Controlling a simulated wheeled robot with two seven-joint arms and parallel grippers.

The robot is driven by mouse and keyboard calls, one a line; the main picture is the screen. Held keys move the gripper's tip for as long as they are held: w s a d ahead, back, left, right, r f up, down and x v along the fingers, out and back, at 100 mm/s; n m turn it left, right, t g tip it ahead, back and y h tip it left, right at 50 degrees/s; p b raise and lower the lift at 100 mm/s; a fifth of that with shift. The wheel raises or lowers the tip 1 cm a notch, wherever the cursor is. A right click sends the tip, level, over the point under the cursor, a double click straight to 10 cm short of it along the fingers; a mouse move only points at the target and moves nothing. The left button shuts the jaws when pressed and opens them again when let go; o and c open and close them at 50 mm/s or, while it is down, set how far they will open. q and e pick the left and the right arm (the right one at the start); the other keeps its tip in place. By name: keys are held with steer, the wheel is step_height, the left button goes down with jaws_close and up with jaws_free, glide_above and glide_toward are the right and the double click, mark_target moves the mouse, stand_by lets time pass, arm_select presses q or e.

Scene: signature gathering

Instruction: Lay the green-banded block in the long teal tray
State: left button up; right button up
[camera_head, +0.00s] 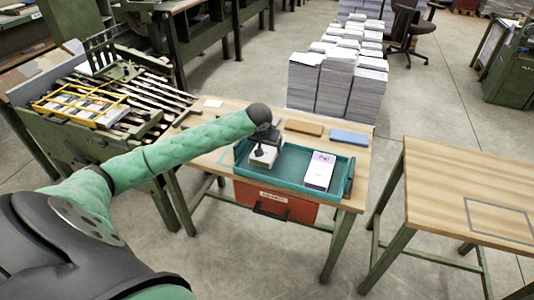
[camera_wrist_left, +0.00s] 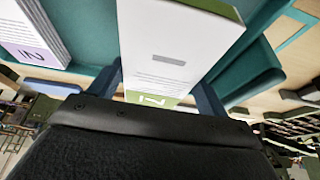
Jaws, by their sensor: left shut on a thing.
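The green-banded block (camera_head: 263,157), white with a green strip, is in my left gripper (camera_head: 262,150) over the left part of the long teal tray (camera_head: 291,182). In the left wrist view the block (camera_wrist_left: 172,48) stands between the two fingers, its green band (camera_wrist_left: 150,99) close to the gripper body. I cannot tell whether it touches the tray floor. A white block with a purple band (camera_head: 319,170) lies in the right part of the tray; it also shows at the left of the wrist view (camera_wrist_left: 28,38). My right gripper is out of view.
The tray stands on a wooden table (camera_head: 228,111) with a red drawer (camera_head: 275,201) below its front. A brown pad (camera_head: 304,128) and a blue pad (camera_head: 349,138) lie behind the tray. Paper stacks (camera_head: 336,85) stand beyond. Another table (camera_head: 470,185) is at the right.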

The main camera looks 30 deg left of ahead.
mark_target(266, 149)
arm_select(q)
steer(key=shift+f, duration=0.6)
step_height(266, 149, down, 2)
steer(key=shift+f+p, duration=0.1)
steer(key=shift+p, duration=0.35)
steer(key=shift+f, duration=0.25)
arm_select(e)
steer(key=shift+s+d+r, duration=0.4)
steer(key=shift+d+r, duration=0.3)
arm_select(q)
steer(key=shift+f, duration=0.1)
steer(key=o, duration=1.2)
steer(key=shift+o, duration=0.2)
